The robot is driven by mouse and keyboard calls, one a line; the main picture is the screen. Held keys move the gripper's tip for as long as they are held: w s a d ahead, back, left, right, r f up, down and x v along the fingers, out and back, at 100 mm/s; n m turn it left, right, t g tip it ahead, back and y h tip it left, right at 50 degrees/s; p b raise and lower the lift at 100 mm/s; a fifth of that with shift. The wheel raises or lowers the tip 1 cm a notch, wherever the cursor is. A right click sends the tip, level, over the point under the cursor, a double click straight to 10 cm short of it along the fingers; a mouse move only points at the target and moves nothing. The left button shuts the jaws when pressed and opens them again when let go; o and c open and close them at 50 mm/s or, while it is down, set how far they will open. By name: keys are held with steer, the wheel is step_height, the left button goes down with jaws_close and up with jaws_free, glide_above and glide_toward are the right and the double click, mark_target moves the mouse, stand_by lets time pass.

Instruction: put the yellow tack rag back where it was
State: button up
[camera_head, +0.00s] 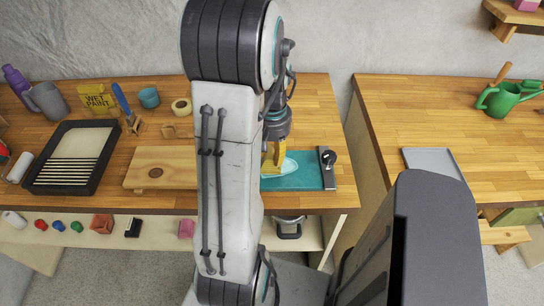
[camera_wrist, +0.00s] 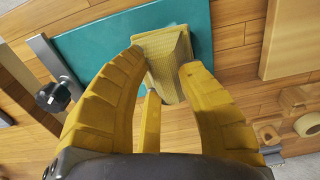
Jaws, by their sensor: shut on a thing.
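The yellow tack rag (camera_wrist: 168,62) is a folded, ridged pad between the fingertips in the wrist view. In the head view my gripper (camera_head: 273,160) is over the left part of the teal board (camera_head: 312,174), where a pale rounded shape (camera_head: 288,167) shows. My arm hides much of the area there, and rag and fingers are hard to tell apart.
A clamp bar with a black knob (camera_head: 328,160) lies along the board's right end. A wooden board (camera_head: 150,168), a tape roll (camera_head: 181,107) and a black paint tray (camera_head: 72,158) are to the left. A second bench (camera_head: 420,110) stands right, across a gap.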

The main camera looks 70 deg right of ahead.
steer(key=shift+f, duration=1.15)
steer(key=shift+f, duration=0.2)
steer(key=o, duration=1)
steer(key=shift+o, duration=0.2)
steer(key=shift+r, duration=0.1)
